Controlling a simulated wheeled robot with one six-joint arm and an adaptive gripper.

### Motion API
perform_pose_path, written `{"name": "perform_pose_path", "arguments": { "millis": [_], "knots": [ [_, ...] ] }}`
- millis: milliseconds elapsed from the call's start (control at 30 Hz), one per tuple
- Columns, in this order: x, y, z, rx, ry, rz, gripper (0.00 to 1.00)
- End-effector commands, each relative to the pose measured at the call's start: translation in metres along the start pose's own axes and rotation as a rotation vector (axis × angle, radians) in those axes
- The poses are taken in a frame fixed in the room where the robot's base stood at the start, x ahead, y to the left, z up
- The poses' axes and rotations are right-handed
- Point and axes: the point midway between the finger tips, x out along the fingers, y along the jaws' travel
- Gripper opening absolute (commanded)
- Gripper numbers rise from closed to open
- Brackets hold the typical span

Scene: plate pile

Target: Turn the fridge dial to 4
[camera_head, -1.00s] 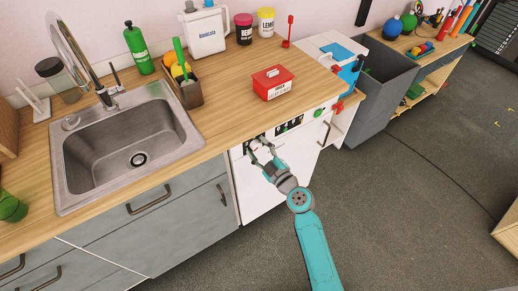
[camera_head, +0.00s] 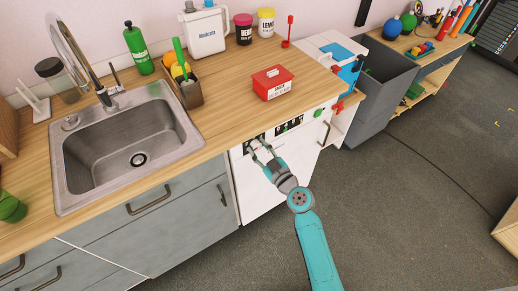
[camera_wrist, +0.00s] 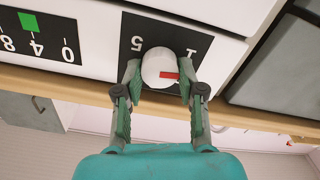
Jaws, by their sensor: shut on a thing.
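The white round dial (camera_wrist: 158,68) sits on a black panel (camera_wrist: 150,28) on the white fridge front (camera_head: 256,200). In the wrist view a red mark on the dial points to the right, close to the printed 1. A 5 is printed up and left of the dial. No 4 is visible on this dial's panel. My gripper (camera_wrist: 160,84) has one finger on each side of the dial and is shut on it. In the head view my gripper (camera_head: 260,147) is at the fridge's upper left, and the dial is too small to read.
A second panel (camera_wrist: 36,32) with 0, 4, 8 and a green square is beside the dial in the wrist view. The wooden counter (camera_head: 225,140) overhangs the fridge front, with a red box (camera_head: 273,84) on it.

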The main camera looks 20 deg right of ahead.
Motion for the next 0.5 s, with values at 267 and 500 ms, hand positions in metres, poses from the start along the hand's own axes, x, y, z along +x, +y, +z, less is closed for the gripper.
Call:
{"name": "perform_pose_path", "arguments": {
  "millis": [267, 500],
  "knots": [
    [0.0001, 0.0004, 0.0001, 0.263, 0.000, -0.001, 0.04],
    [0.0001, 0.0009, 0.0004, 0.491, 0.000, -0.001, 0.04]
  ]
}}
